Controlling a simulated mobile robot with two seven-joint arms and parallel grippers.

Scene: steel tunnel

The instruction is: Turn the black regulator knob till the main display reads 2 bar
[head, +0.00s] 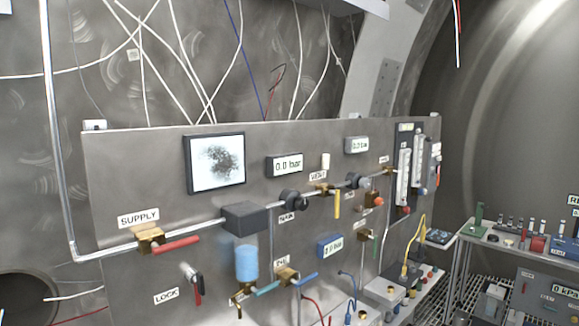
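The black regulator knob (292,200) sits on the steel pipe in the middle of the panel, above a small label that seems to read MAIN. A second display (357,145) to the right reads about 0.0 bar in small figures. At the left, the SUPPLY valve (150,240) has a red lever lying roughly along the pipe. Neither of my grippers is in view, and nothing touches the knob.
A yellow-handled VENT valve (336,203) stands right of the knob. A dark block (245,217) and a blue-topped filter bowl (247,263) are left of it. A blue gauge (330,246) is below. A bench (510,246) with small parts stands at right. Loose wires hang above.

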